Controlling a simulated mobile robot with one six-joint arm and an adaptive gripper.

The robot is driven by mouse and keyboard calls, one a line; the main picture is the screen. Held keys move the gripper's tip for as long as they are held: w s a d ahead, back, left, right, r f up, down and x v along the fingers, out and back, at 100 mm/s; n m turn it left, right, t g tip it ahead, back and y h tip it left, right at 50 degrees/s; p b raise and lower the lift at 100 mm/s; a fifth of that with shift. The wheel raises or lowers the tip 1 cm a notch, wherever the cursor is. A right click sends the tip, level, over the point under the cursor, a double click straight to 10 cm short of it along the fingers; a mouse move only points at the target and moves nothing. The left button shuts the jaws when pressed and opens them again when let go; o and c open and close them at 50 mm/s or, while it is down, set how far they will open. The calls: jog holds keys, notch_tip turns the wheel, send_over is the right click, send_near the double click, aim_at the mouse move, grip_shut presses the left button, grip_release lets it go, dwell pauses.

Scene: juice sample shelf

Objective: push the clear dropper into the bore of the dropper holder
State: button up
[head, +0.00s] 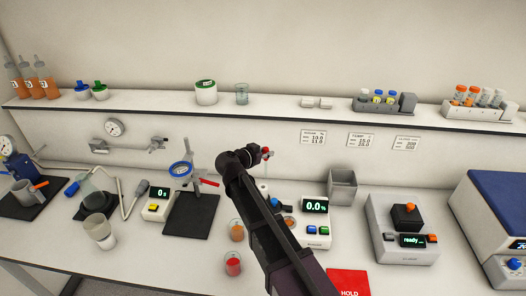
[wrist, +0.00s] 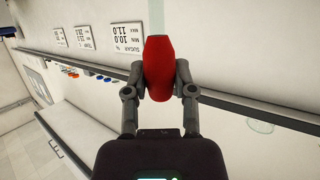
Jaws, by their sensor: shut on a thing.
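The clear dropper has a red bulb (wrist: 158,68), and its clear tube (wrist: 156,16) runs to the top edge of the wrist view. My gripper (wrist: 160,82) is shut on the red bulb, one finger on each side. In the head view my gripper (head: 263,156) is raised above the bench, with a bit of red at its end.
A meter reading 0.0 (head: 316,206) and a grey open box (head: 342,187) stand right of my arm. Cups of orange (head: 237,232) and red (head: 233,265) liquid stand left of it. A clamp stand (head: 190,171) is farther left. The shelf (head: 280,103) runs behind.

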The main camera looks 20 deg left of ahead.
jog(key=shift+a+r, duration=0.1)
jog(key=shift+a, duration=0.45)
jog(key=shift+w+f, duration=0.1)
jog(key=shift+f, duration=0.1)
dwell(0.4)
